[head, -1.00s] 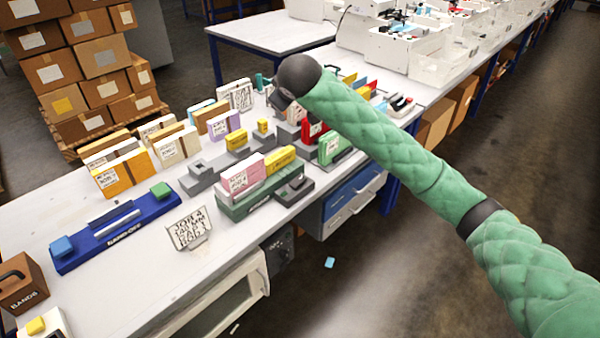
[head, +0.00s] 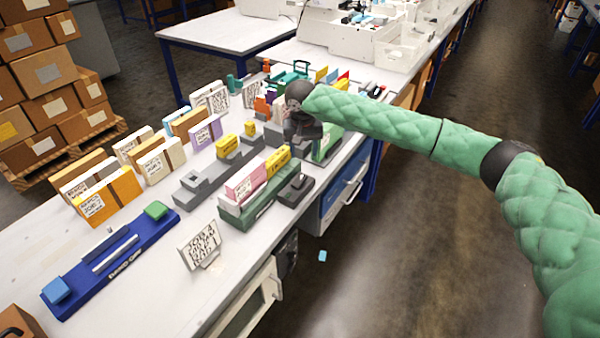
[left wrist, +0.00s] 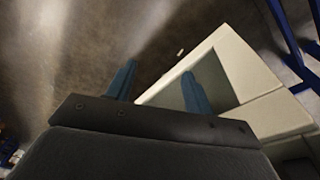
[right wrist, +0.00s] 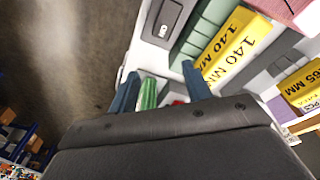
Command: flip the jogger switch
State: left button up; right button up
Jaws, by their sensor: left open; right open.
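Yellow blocks (right wrist: 233,45) and a pink block (head: 245,178) stand on the bases. A blue tray (head: 75,290), a sign stand (head: 200,243) and several upright books (head: 108,197) occupy the table.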

aim_at(302, 176)
jog(key=m, duration=0.2)
jog(key=s+a+m+g, duration=0.1)
jog(key=shift+s+f+m, duration=0.1)
jog(key=shift+f+m, duration=0.1)
jog(key=shift+m, duration=0.2)
jog(key=shift+s+m+g+y, duration=0.25)
jog(key=shift+m+g+y, duration=0.05)
jog(key=shift+m, duration=0.4)
jog(key=shift+d+m, duration=0.45)
jog(key=shift+m, duration=0.45)
jog(key=shift+a, duration=0.15)
jog(key=shift+a+f, duration=0.15)
jog(key=shift+f, duration=0.4)
pick_arm(q)
notch_tip(302, 176, down, 8)
jog(key=p, duration=0.2)
jog(key=shift+w+a, duration=0.35)
jog(key=shift+a, duration=0.05)
pick_arm(e)
notch_tip(302, 176, down, 7)
jog(key=shift+r, duration=0.15)
